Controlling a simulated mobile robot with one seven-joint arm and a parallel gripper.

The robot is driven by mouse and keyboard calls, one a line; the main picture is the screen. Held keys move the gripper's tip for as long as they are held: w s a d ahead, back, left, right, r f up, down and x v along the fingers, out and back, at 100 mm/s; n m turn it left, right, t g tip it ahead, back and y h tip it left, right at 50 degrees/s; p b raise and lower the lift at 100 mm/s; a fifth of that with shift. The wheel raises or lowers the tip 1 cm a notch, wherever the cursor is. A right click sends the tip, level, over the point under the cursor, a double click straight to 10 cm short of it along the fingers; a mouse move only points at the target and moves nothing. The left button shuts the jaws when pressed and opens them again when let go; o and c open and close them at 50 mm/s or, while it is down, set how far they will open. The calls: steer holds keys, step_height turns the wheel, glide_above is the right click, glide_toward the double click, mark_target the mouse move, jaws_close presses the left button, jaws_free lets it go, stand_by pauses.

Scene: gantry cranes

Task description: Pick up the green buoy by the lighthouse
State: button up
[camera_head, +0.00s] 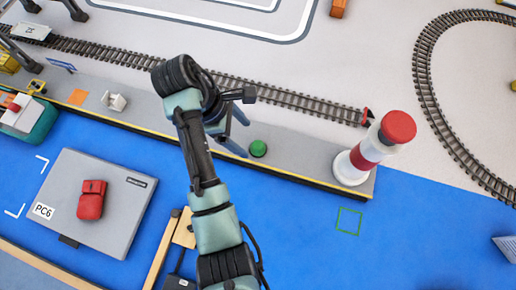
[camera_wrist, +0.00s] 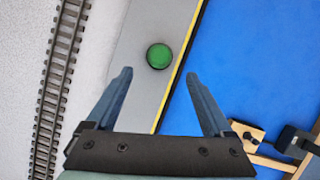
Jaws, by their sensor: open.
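The green buoy (camera_head: 258,148) is a small round green piece on the grey quay strip, left of the red and white lighthouse (camera_head: 366,158). In the wrist view the green buoy (camera_wrist: 160,55) sits ahead of the fingertips, roughly midway between them. My gripper (camera_head: 238,134) is above the quay just left of the buoy in the head view. In the wrist view my gripper (camera_wrist: 158,74) has its two blue fingers spread wide with nothing between them. The lighthouse is not in the wrist view.
A yellow-edged grey quay (camera_head: 310,181) borders the blue water area (camera_head: 300,240). A railway track (camera_head: 290,98) runs behind it. A grey plate (camera_head: 125,215) with a red toy car (camera_head: 92,199) lies at left. A green square outline (camera_head: 348,221) marks the blue below the lighthouse.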

mark_target(253, 145)
steer(key=shift+b+x, duration=0.7)
steer(key=shift+x, duration=0.5)
steer(key=shift+b+x, duration=0.4)
steer(key=shift+x, duration=1.75)
jaws_close()
